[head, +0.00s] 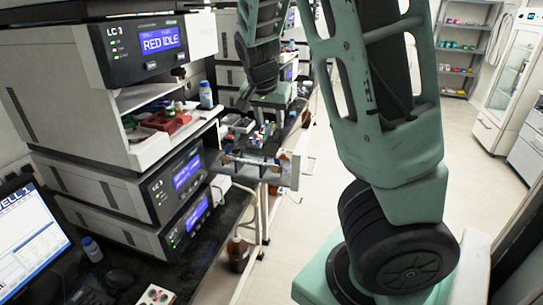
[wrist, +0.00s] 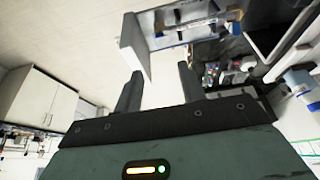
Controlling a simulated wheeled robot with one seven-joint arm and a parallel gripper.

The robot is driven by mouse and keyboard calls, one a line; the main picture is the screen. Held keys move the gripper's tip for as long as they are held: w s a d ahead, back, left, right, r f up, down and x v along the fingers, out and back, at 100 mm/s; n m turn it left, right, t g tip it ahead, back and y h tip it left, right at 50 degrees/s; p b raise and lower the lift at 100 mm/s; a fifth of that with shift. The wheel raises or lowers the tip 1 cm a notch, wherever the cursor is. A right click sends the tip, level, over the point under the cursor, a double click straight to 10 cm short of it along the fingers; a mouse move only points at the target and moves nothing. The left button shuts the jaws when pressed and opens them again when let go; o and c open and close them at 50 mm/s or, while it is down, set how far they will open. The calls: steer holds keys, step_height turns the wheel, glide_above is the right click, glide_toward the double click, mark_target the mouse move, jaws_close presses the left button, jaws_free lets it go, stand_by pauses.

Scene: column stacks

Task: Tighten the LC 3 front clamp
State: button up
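The LC 3 stack stands at the left of the head view, with an upper unit (head: 130,48) labelled LC 3 and showing RED IDLE. A grey bracket (head: 252,160) sticks out from the stack's right side and bears a thin column-like part. What looks like the same bracket shows at the top of the wrist view (wrist: 190,22), with small blue pieces and a dark piece on it. I cannot tell which piece is the front clamp. My gripper (wrist: 159,90) is open in the wrist view, with its two dark fingers apart and nothing between them. The bracket lies beyond the fingertips.
A pale upright panel (wrist: 135,46) stands at the bracket's end, close beyond the left finger. A red tray (head: 166,121) and a blue-capped bottle (head: 206,95) sit on the stack's shelf. A monitor (head: 32,243) is at lower left. The floor (head: 470,190) at right is clear.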

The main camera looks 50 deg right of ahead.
steer(key=b, duration=0.3)
glide_toward(277, 165)
steer(key=x, duration=0.5)
steer(key=shift+d+f, duration=0.1)
steer(key=shift+d, duration=0.15)
steer(key=shift+w, duration=0.1)
jaws_close()
